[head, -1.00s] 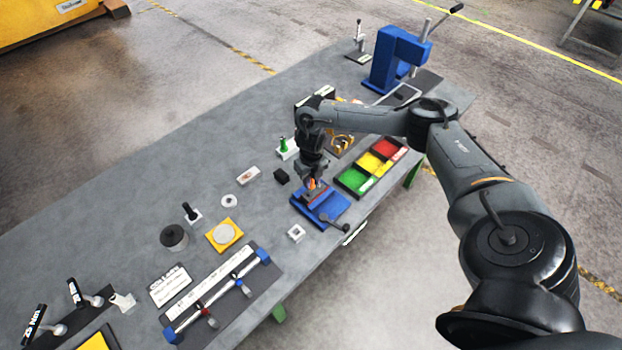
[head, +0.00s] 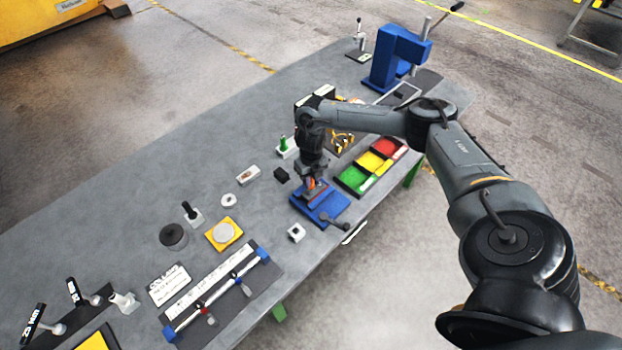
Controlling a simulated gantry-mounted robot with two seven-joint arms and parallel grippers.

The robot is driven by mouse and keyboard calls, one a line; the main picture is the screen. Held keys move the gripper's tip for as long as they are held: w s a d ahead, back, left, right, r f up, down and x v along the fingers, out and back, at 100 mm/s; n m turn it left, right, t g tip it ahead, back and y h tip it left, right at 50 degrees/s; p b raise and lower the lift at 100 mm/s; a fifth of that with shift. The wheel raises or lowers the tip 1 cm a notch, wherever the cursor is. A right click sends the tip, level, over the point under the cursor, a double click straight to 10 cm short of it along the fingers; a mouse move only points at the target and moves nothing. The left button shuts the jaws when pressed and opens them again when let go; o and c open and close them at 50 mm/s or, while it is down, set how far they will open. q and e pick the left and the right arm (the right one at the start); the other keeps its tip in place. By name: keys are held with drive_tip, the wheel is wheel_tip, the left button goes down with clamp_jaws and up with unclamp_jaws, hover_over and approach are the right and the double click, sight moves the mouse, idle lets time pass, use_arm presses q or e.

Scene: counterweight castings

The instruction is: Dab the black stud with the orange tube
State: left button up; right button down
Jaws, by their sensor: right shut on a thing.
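My right gripper (head: 312,184) is shut on a small orange thing (head: 311,183), which looks like the orange tube. It is low over the blue vise (head: 330,206) near the table's front edge. The fingers hide most of the tube, and I cannot tell whether it touches the vise. The black stud (head: 187,208) stands upright on a small white block left of the gripper, well apart from it. A green stud (head: 283,144) stands on another white block behind the gripper. My left gripper is not in view.
A tray with green, yellow and red compartments (head: 352,180) lies right of the vise. A small black block (head: 281,174), a white ring (head: 228,200), a yellow plate (head: 238,229) and a dark cylinder (head: 173,237) lie to the left. A blue press (head: 390,60) stands at the far end.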

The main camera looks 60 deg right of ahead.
drive_tip(key=shift+f, duration=0.3)
drive_tip(key=shift+f+b, duration=0.25)
drive_tip(key=shift+b, duration=0.1)
idle(0.4)
drive_tip(key=shift+f, duration=0.1)
idle(0.9)
drive_tip(key=shift+r+p, duration=0.7)
drive_tip(key=shift+r, duration=0.05)
drive_tip(key=shift+r+p, duration=1.95)
drive_tip(key=shift+r, duration=0.35)
